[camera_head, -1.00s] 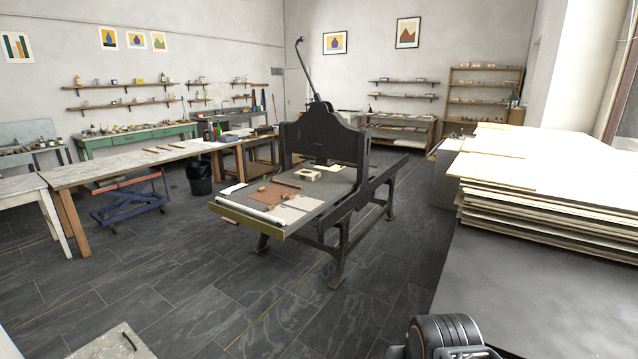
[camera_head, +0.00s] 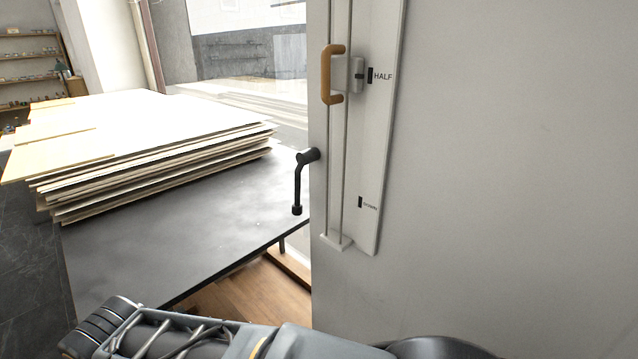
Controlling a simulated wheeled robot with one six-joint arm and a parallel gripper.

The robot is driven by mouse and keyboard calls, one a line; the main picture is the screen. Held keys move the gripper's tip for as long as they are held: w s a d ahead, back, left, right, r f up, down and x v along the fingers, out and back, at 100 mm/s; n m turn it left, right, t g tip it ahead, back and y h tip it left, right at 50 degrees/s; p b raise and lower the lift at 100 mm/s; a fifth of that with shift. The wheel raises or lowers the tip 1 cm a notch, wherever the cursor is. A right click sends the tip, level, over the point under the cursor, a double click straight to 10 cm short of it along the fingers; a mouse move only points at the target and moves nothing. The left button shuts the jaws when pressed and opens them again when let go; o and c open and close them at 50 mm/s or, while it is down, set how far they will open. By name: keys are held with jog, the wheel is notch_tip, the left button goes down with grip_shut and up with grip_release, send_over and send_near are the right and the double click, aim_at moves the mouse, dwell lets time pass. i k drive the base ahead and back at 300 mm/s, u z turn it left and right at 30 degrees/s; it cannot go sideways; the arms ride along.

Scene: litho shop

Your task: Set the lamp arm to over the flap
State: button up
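I see no lamp arm and no flap that I can make out in the head view now. My gripper is not in view; only links of my own arm show along the bottom edge.
A wooden handle (camera_head: 327,75) sits on a vertical rail beside a white plate (camera_head: 385,130) marked HALF, on a pale wall (camera_head: 520,150). A black crank (camera_head: 299,182) is left of it. A dark table (camera_head: 200,225) bears stacked boards (camera_head: 150,150). A shelf (camera_head: 28,75) stands far left.

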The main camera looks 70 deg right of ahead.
aim_at(58, 66)
jog(key=u, duration=1.5)
jog(key=i, duration=1.7)
jog(key=z, duration=0.45)
